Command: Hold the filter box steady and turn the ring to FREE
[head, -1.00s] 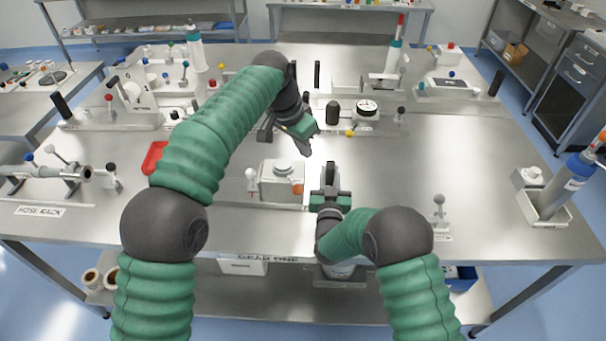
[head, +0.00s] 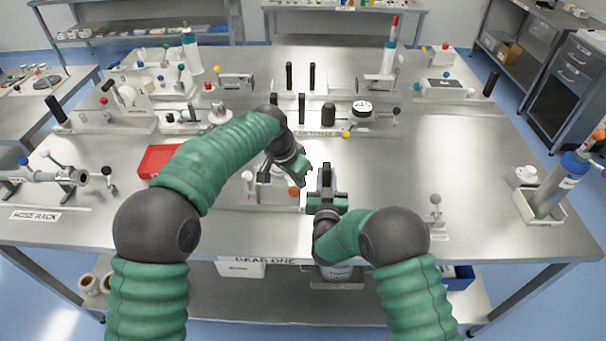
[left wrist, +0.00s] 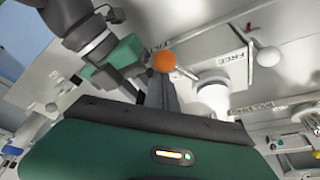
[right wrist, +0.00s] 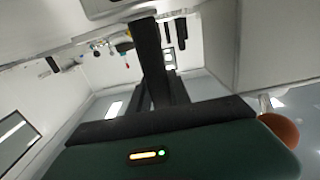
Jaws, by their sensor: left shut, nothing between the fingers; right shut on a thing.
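The filter box (head: 268,197) stands on the near middle of the bench, partly hidden by my left gripper (head: 300,173). The left gripper is shut and empty, over the box top. In the left wrist view a FREE label (left wrist: 231,57) lies on the box, beside the pale round ring (left wrist: 213,97) and an orange ball (left wrist: 165,62). The ring's exact setting cannot be told. That ball also shows in the head view (head: 294,191). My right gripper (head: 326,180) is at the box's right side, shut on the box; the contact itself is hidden.
A gauge fixture (head: 361,108) and dark upright handles (head: 301,105) stand behind. The bench right of my right gripper is mostly clear.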

